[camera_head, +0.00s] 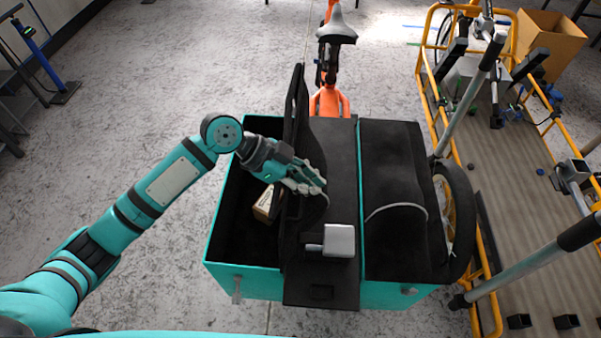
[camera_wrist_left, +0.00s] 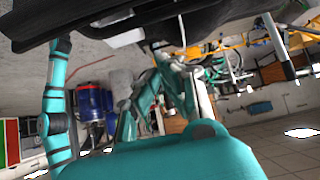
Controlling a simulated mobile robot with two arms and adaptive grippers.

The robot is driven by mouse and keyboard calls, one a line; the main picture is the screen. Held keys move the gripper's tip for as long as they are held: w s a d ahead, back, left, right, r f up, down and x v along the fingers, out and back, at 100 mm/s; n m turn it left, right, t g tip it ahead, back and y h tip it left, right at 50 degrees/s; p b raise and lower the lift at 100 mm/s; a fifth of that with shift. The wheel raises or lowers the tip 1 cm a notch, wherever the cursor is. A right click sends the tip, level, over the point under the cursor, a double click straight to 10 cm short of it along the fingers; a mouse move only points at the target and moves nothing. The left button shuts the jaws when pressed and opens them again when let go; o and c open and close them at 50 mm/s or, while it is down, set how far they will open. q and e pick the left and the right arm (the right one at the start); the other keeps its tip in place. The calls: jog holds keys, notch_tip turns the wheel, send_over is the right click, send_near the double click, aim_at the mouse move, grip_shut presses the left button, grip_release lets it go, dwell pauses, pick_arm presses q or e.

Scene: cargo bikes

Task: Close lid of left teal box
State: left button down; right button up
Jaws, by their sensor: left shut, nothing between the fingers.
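The left teal box (camera_head: 228,195) is open in the head view, with a dark inside. Its black lid (camera_head: 294,105) stands nearly upright along the right side of the opening. My left gripper (camera_head: 315,185) is shut and empty, at the lid; its fingers overlap the lid in the picture. I cannot tell whether they touch it. In the left wrist view a dark surface, seemingly the lid (camera_wrist_left: 130,25), fills the top. My right gripper is not in view.
A small cardboard box (camera_head: 263,205) lies inside the open box. A right box with a shut black lid (camera_head: 393,170) stands beside it. A light grey block (camera_head: 339,240) sits on the black panel between. A yellow-railed cargo bike (camera_head: 432,85) stands at the right.

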aim_at(308, 212)
pick_arm(q)
jog(key=f, duration=0.1)
jog(key=f+p, duration=0.1)
jog(key=f, duration=0.1)
jog(key=shift+d+f, duration=0.25)
jog(key=shift+d, duration=0.1)
jog(key=shift+a+f, duration=0.1)
jog(key=shift+a, duration=0.35)
